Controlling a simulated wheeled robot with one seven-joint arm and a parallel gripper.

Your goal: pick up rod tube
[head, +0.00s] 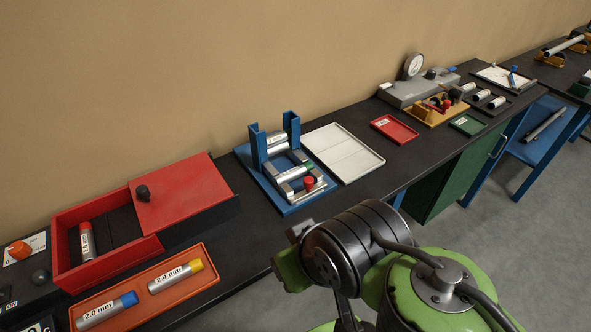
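Several labelled silver tubes could be the rod tube. A tube with a blue cap marked 2.0 mm (107,310) and one with a yellow cap marked 2.4 mm (175,277) lie in an orange tray (205,248) at the lower left. A red-capped tube (87,241) lies in the open part of a red box (62,252). My green and black arm fills the lower right, in front of the bench. My gripper's fingers are not visible.
The box's red lid (185,190) with a black knob covers its right part. A white tray (343,153), a small red tray (394,129) and a dial gauge (413,66) stand further right. Black bench surface (245,217) is clear between box and stand.

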